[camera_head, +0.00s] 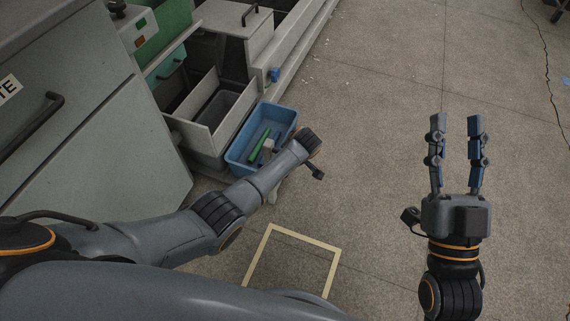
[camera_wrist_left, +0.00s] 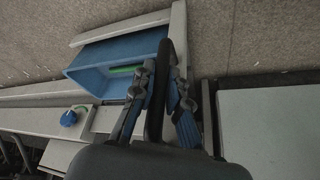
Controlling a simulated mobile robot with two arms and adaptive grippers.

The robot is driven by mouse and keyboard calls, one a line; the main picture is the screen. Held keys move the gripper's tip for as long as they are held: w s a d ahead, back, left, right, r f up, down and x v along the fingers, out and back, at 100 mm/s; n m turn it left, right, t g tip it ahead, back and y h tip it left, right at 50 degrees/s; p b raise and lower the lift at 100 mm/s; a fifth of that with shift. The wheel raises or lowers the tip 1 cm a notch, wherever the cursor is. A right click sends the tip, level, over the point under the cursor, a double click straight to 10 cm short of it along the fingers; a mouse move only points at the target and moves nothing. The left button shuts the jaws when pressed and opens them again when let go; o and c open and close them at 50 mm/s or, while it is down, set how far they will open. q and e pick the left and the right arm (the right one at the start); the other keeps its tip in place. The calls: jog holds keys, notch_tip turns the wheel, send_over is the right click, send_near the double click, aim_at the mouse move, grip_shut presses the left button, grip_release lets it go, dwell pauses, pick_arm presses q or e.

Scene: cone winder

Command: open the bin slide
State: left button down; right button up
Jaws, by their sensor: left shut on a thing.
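A blue bin (camera_head: 234,154) with a green object (camera_head: 258,146) inside stands low beside the grey machine. In the left wrist view the bin (camera_wrist_left: 88,58) sits behind a pale grey front panel (camera_wrist_left: 179,28), which I take as the bin slide's front. My left gripper (camera_wrist_left: 161,74) is shut around a dark bar handle (camera_wrist_left: 168,50) at that panel. In the head view my left forearm and wrist cover the near side of the bin and hide the fingers and the handle. My right gripper (camera_head: 456,122) is empty, its fingers apart, over bare floor.
An open grey compartment (camera_head: 195,135) lies just left of the bin. A blue knob (camera_head: 273,74) is on the machine's edge behind it. A grey cabinet with a dark handle (camera_head: 35,125) stands at left. A yellow tape outline (camera_head: 305,238) marks the floor.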

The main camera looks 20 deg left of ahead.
pick_arm(q)
jog(key=c, duration=1.3)
grip_release()
jog(key=shift+d, duration=0.35)
jog(key=shift+c, duration=0.2)
jog(key=shift+a, duration=0.1)
jog(key=v, duration=1.2)
